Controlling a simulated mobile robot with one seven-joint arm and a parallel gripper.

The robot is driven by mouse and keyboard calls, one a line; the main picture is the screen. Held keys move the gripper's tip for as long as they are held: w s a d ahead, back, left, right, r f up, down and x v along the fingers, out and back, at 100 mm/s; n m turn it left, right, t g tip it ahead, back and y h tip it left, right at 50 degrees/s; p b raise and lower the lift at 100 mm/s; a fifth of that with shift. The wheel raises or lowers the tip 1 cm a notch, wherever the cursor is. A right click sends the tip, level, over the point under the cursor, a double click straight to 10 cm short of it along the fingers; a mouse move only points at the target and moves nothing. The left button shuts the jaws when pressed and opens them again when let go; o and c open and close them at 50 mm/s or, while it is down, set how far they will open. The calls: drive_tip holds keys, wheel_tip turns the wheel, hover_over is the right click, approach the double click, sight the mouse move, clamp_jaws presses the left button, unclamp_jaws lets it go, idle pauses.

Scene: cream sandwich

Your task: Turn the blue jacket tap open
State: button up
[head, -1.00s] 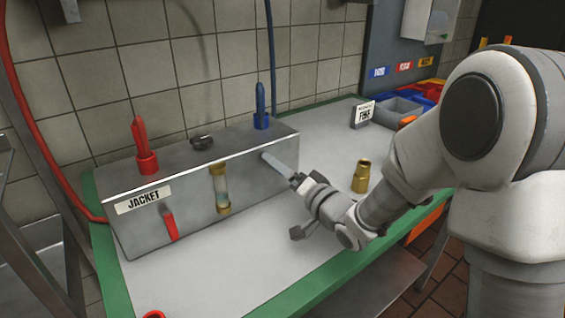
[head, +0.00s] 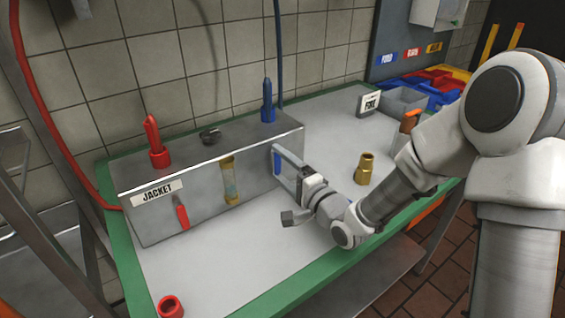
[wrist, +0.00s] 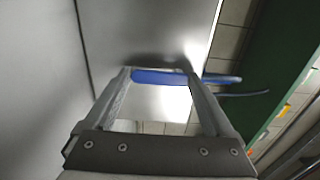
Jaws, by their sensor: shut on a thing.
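The grey metal box labelled JACKET (head: 255,180) stands on the bench against the tiled wall. The blue jacket tap (head: 277,163) is on the right part of its front face. My gripper (head: 285,162) is at this face, with its fingers around the tap lever. In the wrist view the blue lever (wrist: 165,77) runs across between the fingertips of my gripper (wrist: 160,74), which is shut on it. The tap's pivot is hidden. A red tap (head: 181,213) hangs slanted on the left of the same face.
A sight glass (head: 229,182) sits mid-face. Red (head: 157,143) and blue (head: 268,103) hose fittings stand on top of the box. A brass fitting (head: 365,169) stands right of my gripper. A red ring (head: 171,307) lies at the front. The bench middle is clear.

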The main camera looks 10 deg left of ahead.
drive_tip(key=shift+f, duration=0.1)
idle(0.3)
drive_tip(key=o, duration=1.1)
drive_tip(key=shift+s, duration=0.1)
drive_tip(key=p+v, duration=1.3)
drive_tip(key=v, duration=0.4)
drive_tip(key=shift+s+d, duration=0.1)
drive_tip(key=shift+d, duration=0.1)
